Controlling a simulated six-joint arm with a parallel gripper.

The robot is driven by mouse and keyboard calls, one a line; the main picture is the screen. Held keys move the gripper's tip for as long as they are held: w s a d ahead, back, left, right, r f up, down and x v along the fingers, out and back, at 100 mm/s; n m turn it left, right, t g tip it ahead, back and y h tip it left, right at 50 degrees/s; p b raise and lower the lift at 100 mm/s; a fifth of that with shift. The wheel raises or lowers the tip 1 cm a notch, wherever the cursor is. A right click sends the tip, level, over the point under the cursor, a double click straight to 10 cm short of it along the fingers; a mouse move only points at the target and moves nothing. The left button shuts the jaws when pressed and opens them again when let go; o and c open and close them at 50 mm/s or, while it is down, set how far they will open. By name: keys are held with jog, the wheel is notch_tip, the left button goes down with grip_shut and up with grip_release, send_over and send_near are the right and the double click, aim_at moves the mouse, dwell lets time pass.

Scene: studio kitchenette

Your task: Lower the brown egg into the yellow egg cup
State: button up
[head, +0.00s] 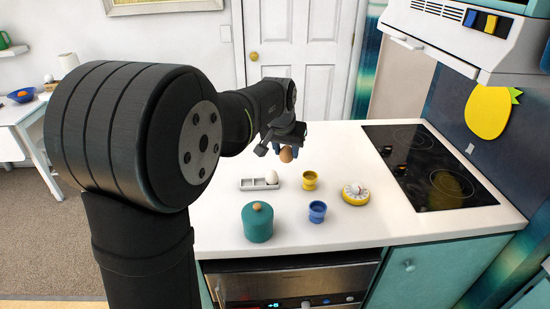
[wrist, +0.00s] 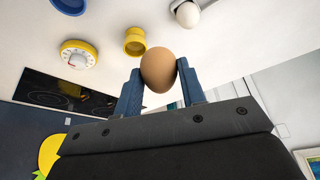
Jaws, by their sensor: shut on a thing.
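The brown egg (head: 286,155) is held between the fingers of my gripper (head: 286,150), above the white counter. In the wrist view the brown egg (wrist: 158,70) sits between the two blue fingertips of my gripper (wrist: 160,78), which touch it on both sides. The yellow egg cup (head: 310,180) stands upright on the counter, to the right of the egg and lower in the head view. It looks empty. In the wrist view the yellow egg cup (wrist: 135,41) is just beyond the egg, slightly left, and apart from it.
A white egg (head: 271,177) sits in a grey holder (head: 249,184) left of the cup. A blue egg cup (head: 317,211), a yellow timer (head: 356,194) and a teal lidded pot (head: 258,224) stand nearby. A black cooktop (head: 432,170) lies at the right.

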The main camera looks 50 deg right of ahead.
jog(key=s+d+f, duration=0.3)
jog(key=d+f, duration=0.1)
jog(key=d, duration=0.4)
jog(key=shift+d+f, duration=0.2)
jog(key=shift+w+d, duration=0.1)
jog(key=shift+d, duration=0.2)
dwell(0.5)
jog(key=shift+f, duration=0.95)
jog(key=shift+f, duration=2.25)
dwell(0.8)
